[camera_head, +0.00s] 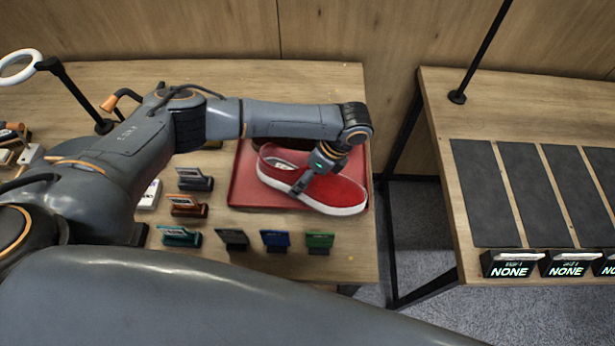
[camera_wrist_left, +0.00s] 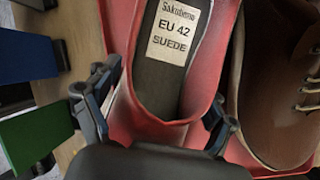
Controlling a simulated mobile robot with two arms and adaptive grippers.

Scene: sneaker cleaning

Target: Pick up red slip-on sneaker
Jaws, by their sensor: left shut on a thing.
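A red slip-on sneaker (camera_head: 334,190) with a white sole sits over the red tray (camera_head: 249,195) in the head view. In the left wrist view the red sneaker (camera_wrist_left: 206,75) shows its insole label, reading "EU 42 SUEDE". My left gripper (camera_head: 308,184) is shut on the red sneaker, with one finger on each side of it in the left wrist view (camera_wrist_left: 155,115). I cannot tell whether the sneaker touches the tray. My right gripper is not in view.
A brown laced shoe (camera_wrist_left: 275,100) lies beside the red sneaker, mostly hidden in the head view. A second table (camera_head: 465,125) with dark mats stands right, across a gap.

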